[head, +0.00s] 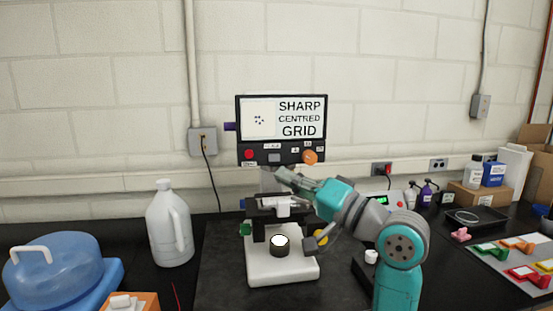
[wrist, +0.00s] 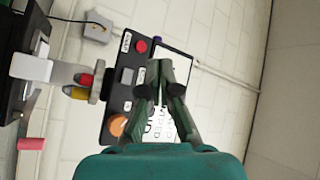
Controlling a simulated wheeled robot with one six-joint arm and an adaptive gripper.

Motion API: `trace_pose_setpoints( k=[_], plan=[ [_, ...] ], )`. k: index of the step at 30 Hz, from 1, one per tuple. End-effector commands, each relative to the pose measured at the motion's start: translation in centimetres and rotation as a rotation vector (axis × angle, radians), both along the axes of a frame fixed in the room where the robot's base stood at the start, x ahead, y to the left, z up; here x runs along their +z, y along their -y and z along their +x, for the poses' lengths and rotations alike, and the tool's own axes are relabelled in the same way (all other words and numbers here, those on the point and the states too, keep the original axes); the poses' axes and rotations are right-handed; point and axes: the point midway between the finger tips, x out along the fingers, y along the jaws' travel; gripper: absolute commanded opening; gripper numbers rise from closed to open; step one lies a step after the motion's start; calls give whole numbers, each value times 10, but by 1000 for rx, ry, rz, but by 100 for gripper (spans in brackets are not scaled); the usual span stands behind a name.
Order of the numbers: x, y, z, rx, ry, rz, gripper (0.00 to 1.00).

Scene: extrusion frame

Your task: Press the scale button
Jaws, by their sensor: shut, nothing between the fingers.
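The microscope's monitor (head: 283,118) reads "SHARP CENTRED GRID" beside a white field with a few dark dots. Its control strip has a red button (head: 249,155), a grey button (head: 274,157) and an orange knob (head: 309,157). In the wrist view, the red button (wrist: 141,46), grey button (wrist: 128,75) and orange knob (wrist: 117,125) lie left of my fingers. My gripper (head: 281,174) is shut and empty, just below the strip; it covers part of the screen in the wrist view (wrist: 160,85).
The white microscope base (head: 284,268) stands below the monitor. A white jug (head: 170,225) is at left. A device with a green display (head: 381,199) is partly hidden behind my arm. Coloured slide holders (head: 518,243) and boxes (head: 466,198) are at right.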

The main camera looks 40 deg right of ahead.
Motion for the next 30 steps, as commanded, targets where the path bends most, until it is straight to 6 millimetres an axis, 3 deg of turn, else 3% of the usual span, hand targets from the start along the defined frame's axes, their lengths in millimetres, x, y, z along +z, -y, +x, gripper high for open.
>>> trace_pose_setpoints(
  k=[21,30],
  plan=[
    [0,42,63,1,-1,2,0],
    [0,49,72,0,0,0,0]
  ],
)
